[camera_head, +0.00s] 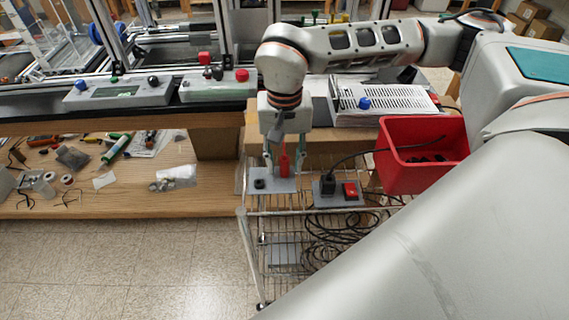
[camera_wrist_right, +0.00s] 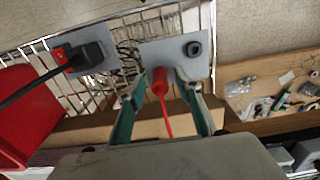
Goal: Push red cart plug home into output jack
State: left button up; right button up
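The red plug (camera_head: 284,166) stands upright at the right part of a grey jack plate (camera_head: 285,186) on the wire cart. In the wrist view the plug (camera_wrist_right: 160,80) meets the plate (camera_wrist_right: 172,50), and a red cable runs from it toward my gripper. The jack under it is hidden, so its seating depth cannot be told. A black round jack (camera_head: 259,184) sits beside it. My right gripper (camera_head: 284,165) points down with its fingers open on both sides of the plug, with gaps showing. My left gripper is not in view.
A second grey plate (camera_head: 338,199) holds a black plug (camera_head: 327,184) and a red switch (camera_head: 350,190). A red bin (camera_head: 425,180) stands to the right. Dark cables hang on the wire cart (camera_head: 290,213). The wooden workbench (camera_head: 100,205) lies left.

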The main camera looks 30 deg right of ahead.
aim_at(285, 159)
dwell(0.5)
jog(key=shift+p, duration=0.3)
dwell(0.4)
grip_shut()
jog(key=shift+r, duration=0.15)
jog(key=shift+r+p, duration=0.85)
jog(key=shift+r, duration=0.1)
jog(key=shift+r+p, duration=1.5)
jog(key=shift+r, duration=0.45)
